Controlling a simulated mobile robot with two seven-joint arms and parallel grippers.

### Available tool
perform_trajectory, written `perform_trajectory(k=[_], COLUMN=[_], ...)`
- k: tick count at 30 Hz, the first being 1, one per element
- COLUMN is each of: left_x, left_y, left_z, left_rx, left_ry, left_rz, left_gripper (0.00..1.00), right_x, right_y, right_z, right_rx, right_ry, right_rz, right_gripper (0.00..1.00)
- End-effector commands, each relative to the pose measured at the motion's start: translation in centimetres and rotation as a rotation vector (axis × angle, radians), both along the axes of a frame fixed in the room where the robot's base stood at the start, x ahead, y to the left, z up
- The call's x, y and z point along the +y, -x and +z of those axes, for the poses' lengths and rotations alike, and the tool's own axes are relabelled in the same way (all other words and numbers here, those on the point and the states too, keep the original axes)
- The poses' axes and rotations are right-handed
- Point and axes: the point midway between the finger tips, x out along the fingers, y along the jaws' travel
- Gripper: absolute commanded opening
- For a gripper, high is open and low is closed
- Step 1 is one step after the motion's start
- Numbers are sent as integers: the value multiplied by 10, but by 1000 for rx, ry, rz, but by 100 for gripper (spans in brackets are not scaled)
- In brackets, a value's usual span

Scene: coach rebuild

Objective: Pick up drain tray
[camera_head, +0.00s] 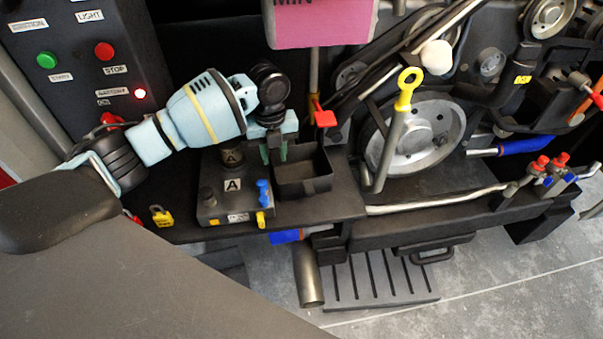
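A small black open-topped box (318,184), which looks like the drain tray, sits upright on the dark ledge in the middle of the head view. My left gripper (276,155) points down at the box's left rim, with teal fingers close to that wall. Its fingertips are small and dark here, so I cannot tell whether they grip the rim or stand apart from it. The box's left wall is partly hidden by the gripper. My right gripper is not in view.
Left of the box is a black block marked A (233,185) with a blue knob (263,193). A yellow padlock (161,216) lies farther left. A yellow-ringed rod (392,140) and a large pulley wheel (420,128) stand to the right. A pink sign (322,24) hangs above.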

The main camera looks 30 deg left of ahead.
Motion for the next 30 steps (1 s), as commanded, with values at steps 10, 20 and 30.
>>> perform_trajectory(k=[10,20,30], left_x=[7,10,10], left_y=[-3,-5,-5], left_z=[-23,-55,-55], left_rx=[2,-1,-2], left_ry=[-2,-1,-1], left_rz=[1,-1,-1], left_gripper=[29,29,13], right_x=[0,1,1], right_y=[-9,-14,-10], right_z=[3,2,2], right_rx=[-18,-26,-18], right_ry=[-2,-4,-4], right_rz=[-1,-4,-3], right_gripper=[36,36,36])
